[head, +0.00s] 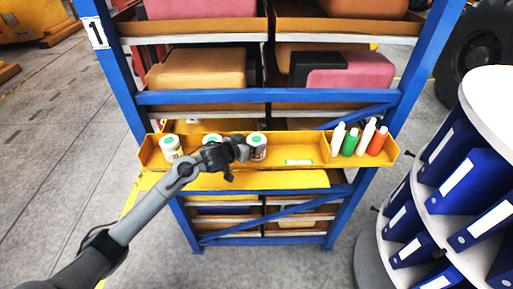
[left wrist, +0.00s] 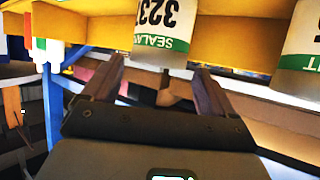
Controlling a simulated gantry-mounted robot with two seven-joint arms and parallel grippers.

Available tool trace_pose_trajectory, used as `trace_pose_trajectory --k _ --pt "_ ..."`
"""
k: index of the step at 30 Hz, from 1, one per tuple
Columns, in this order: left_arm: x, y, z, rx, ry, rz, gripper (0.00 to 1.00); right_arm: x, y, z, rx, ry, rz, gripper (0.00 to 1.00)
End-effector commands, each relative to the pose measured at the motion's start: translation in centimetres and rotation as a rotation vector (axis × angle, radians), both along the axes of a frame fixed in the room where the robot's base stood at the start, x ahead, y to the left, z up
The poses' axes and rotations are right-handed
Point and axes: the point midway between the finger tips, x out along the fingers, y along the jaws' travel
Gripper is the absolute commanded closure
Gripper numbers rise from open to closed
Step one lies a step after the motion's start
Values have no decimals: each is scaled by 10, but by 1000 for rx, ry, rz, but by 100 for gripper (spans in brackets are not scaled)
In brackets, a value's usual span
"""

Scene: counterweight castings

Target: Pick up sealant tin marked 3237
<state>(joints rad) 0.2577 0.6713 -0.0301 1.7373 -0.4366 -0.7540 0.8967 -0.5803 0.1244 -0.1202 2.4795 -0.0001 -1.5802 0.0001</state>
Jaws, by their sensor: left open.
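The sealant tin marked 3237 (left wrist: 163,30) is white with a green band and black digits. In the left wrist view it shows at the top, in line with the gap between the fingers. In the head view it appears to be the rightmost tin (head: 258,148) on the yellow shelf tray (head: 300,150). My left gripper (head: 241,150) is open and empty, close to this tin; I cannot tell whether the fingers reach around it. Its fingers also show in the left wrist view (left wrist: 160,78). My right gripper is not in view.
Two other tins, one at the left (head: 172,148) and one partly hidden by my arm (head: 212,139), stand on the tray. White, green and red bottles (head: 349,142) stand in its right end. A blue rack (head: 120,70) surrounds it. A round binder stand (head: 440,200) is at right.

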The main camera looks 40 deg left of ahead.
Motion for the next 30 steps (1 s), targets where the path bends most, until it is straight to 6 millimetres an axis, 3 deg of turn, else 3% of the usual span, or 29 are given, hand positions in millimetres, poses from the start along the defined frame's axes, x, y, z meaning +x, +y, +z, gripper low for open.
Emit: trace_pose_trajectory --k 12,23,30 --pt "41 2 -15 -2 1 0 13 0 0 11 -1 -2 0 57" --pt "46 3 -18 0 0 0 13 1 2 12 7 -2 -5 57" --pt "46 3 -18 0 0 0 48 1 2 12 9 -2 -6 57"
